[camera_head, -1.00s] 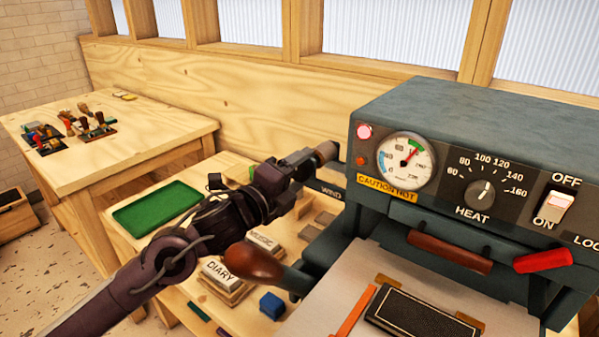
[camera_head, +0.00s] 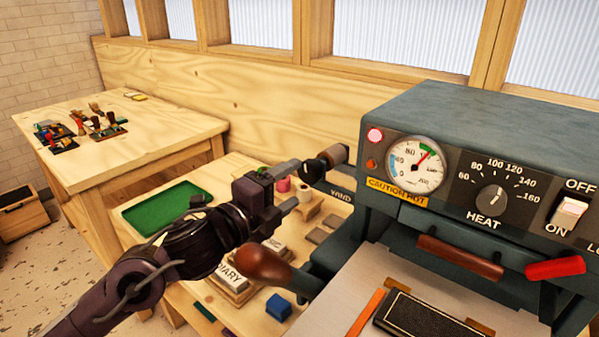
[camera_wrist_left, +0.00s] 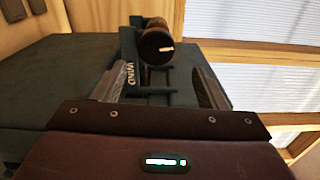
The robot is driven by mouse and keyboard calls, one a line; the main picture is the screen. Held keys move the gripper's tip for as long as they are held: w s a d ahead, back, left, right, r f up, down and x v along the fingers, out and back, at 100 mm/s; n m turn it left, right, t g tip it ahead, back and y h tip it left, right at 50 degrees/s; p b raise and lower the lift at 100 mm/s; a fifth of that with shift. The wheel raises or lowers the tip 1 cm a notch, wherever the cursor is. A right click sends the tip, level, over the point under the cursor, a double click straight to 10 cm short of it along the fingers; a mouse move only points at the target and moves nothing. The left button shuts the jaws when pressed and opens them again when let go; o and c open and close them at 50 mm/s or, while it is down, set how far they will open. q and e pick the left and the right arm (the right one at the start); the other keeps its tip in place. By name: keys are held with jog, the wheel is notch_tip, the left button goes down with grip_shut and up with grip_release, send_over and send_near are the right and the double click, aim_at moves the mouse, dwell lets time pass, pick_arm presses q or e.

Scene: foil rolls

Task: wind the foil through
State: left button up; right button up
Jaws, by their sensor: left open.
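The machine's wind knob (camera_head: 333,157), brown and black, sticks out on the left of the grey-green press (camera_head: 450,110), above the WIND label (camera_head: 340,194). In the left wrist view the knob (camera_wrist_left: 156,45) lies beyond and between my open fingers. My left gripper (camera_head: 297,183) is open and empty, its fingertips just left of and below the knob, apart from it. A pink roll (camera_head: 283,185) and a pale spool (camera_head: 304,193) show partly behind the fingers. I cannot make out a foil strip on the machine. My right gripper is out of view.
A brown-knobbed lever (camera_head: 263,264) stands close under my left forearm. A green tray (camera_head: 175,207), lettered blocks and a blue block (camera_head: 279,307) lie on the low bench. A lit HEAT panel, red handle (camera_head: 555,267) and black book (camera_head: 425,320) are to the right.

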aim_at(306, 173)
pick_arm(q)
jog(key=n+p, duration=0.3)
jog(key=n, duration=0.2)
jog(key=w+n+p, duration=0.1)
jog(key=n+p, duration=0.3)
jog(key=n, duration=0.2)
jog(key=n+p, duration=0.3)
jog(key=n, duration=0.3)
jog(key=shift+w+d+r+p, duration=0.35)
jog(key=shift+d+r, duration=0.05)
jog(key=shift+f+n, duration=0.45)
jog(key=shift+n, duration=0.35)
jog(key=p+x, duration=0.2)
jog(key=x, duration=0.4)
jog(key=shift+w+a, duration=0.15)
jog(key=shift+p+x, duration=0.3)
jog(key=shift+x, duration=0.5)
jog(key=shift+f, duration=0.15)
jog(key=c, duration=1)
